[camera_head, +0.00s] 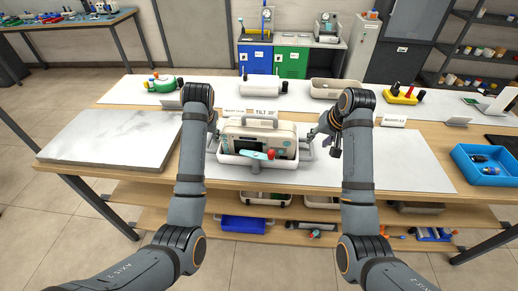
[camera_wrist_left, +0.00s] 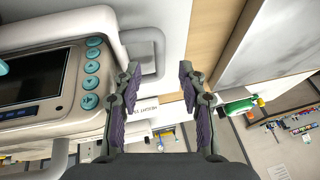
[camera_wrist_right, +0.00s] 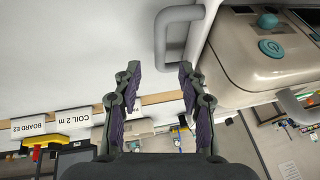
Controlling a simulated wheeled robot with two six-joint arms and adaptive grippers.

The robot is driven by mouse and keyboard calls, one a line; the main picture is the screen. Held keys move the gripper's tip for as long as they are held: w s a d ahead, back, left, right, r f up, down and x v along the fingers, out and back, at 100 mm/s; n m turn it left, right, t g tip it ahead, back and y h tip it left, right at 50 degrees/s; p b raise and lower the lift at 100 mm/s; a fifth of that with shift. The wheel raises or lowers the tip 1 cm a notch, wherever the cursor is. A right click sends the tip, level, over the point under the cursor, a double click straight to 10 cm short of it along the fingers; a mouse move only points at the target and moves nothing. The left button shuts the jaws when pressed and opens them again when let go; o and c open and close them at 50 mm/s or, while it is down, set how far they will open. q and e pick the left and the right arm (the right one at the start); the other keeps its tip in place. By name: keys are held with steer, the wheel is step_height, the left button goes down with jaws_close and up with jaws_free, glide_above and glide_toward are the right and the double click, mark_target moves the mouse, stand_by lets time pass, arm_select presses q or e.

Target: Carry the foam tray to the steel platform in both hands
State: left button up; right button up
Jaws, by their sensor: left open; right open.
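The white foam tray (camera_head: 228,158) stands on the pale mat mid-table, with a loop handle at each end. A beige monitor (camera_head: 280,133) with a dark screen and teal buttons sits upright in it. A teal item with a red ball (camera_head: 270,154) is at its front. The steel platform (camera_head: 105,138) is the flat pale slab at the table's left. My left gripper (camera_head: 214,135) is open at the left handle (camera_wrist_left: 158,55). My right gripper (camera_head: 320,138) is open at the right handle (camera_wrist_right: 161,42). Each handle appears ahead of the fingertips, ungripped.
Behind the tray are a "TILT 20°" sign (camera_head: 265,112), a white roll (camera_head: 260,88) and a beige bin (camera_head: 333,88). A blue bin (camera_head: 480,170) is at the right edge. The platform's top is bare. Mat between platform and tray is clear, apart from my left arm above it.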

mark_target(312, 146)
arm_select(q)
steer(key=x, duration=0.5)
steer(key=shift+w+f, duration=0.15)
steer(key=shift+f, duration=0.05)
arm_select(e)
steer(key=x, duration=0.5)
steer(key=shift+w+f, duration=0.15)
arm_select(q)
jaws_close()
arm_select(e)
jaws_close()
arm_select(q)
steer(key=shift+r, duration=0.15)
